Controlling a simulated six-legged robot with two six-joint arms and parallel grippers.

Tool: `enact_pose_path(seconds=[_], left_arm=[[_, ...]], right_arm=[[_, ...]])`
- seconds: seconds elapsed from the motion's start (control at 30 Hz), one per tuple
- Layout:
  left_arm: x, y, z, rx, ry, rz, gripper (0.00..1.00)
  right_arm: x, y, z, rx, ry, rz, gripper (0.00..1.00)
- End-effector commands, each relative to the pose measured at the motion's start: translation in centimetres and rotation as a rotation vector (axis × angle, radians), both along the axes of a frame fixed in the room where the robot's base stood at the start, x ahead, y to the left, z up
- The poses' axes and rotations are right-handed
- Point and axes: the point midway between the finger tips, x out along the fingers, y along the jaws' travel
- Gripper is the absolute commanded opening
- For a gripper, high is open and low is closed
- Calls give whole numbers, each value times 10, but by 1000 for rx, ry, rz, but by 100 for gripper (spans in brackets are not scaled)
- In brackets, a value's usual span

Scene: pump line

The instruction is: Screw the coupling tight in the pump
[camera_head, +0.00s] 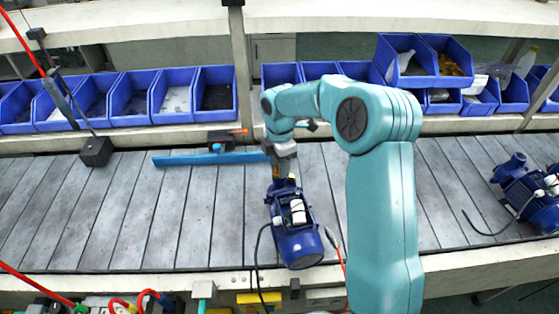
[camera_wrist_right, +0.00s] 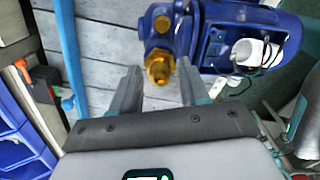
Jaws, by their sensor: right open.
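The blue pump (camera_head: 297,243) lies on the grey slatted conveyor near the middle of the head view. Its blue body and open terminal box also show in the right wrist view (camera_wrist_right: 205,42). The brass coupling (camera_wrist_right: 160,64) sits in the pump's port, pointing toward my right gripper. My right gripper (camera_wrist_right: 158,74) is open, with one fingertip on each side of the coupling's outer end; I cannot tell whether either touches it. In the head view the right gripper (camera_head: 284,166) is at the pump's far end and largely hides the coupling. My left gripper is not in view.
A second blue pump (camera_head: 530,193) lies at the right. A blue bar (camera_head: 205,159) and a black-and-orange tool (camera_head: 219,142) lie behind the first pump. Blue bins (camera_head: 130,97) line the back shelf. Dark cables run beside the pump. The conveyor's left part is mostly clear.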

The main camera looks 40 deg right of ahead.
Motion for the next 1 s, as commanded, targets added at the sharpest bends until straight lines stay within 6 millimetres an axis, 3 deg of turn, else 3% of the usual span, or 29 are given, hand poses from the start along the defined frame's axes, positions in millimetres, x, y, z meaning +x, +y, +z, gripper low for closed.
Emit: enact_pose_path(seconds=[0.3,0.53,0.87,1.0], left_arm=[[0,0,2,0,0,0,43],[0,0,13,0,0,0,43],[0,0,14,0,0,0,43],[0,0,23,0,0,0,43]], right_arm=[[0,0,0,0,1,42,45],[0,0,1,0,1,299,45],[0,0,0,0,1,348,45],[0,0,2,-1,2,522,45]])
